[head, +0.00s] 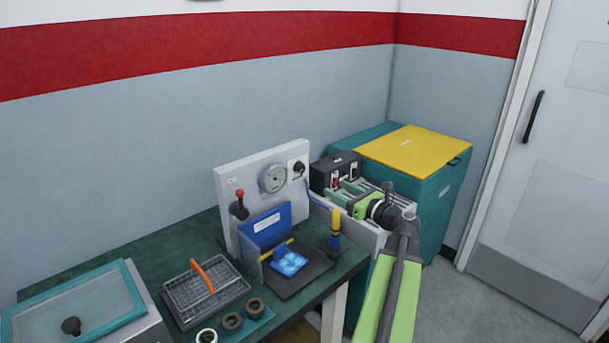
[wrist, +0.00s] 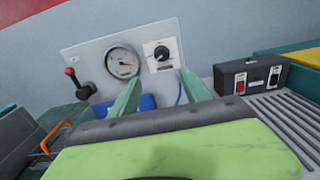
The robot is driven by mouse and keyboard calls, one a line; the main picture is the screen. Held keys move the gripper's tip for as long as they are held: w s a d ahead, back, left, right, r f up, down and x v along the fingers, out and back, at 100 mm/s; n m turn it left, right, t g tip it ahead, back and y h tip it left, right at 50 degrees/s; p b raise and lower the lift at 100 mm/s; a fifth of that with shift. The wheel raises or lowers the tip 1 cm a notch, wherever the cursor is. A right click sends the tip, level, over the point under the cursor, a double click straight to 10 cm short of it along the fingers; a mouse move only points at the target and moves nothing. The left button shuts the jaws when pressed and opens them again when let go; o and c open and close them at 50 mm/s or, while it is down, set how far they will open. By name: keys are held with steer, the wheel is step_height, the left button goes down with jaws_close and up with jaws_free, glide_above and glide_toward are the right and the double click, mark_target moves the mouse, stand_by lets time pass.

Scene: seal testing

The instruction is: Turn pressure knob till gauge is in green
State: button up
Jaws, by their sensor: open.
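The black pressure knob (head: 299,167) sits on the upper right of a light grey upright panel (head: 228,176). It also shows in the wrist view (wrist: 161,53), on a white plate with a pale mark line. The round gauge (head: 272,178) is just left of the knob and shows in the wrist view (wrist: 122,62). Its needle and any green zone are too small to read surely. My gripper (wrist: 160,86) is open, its two teal fingers apart and pointing toward the panel. The knob appears above and between the fingertips, apart from them.
A red-tipped lever (head: 239,199) stands left of the gauge. A black switch box (head: 335,172) is right of the panel. A blue binder (head: 266,224), a yellow-topped tool (head: 335,224) and a wire tray (head: 205,290) crowd the green table (head: 178,244). Grey floor lies right.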

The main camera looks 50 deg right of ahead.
mark_target(302, 170)
steer(key=w, duration=0.5)
steer(key=w+d, duration=0.1)
steer(key=w, duration=1)
steer(key=shift+w+d, duration=0.15)
steer(key=shift+d, duration=0.05)
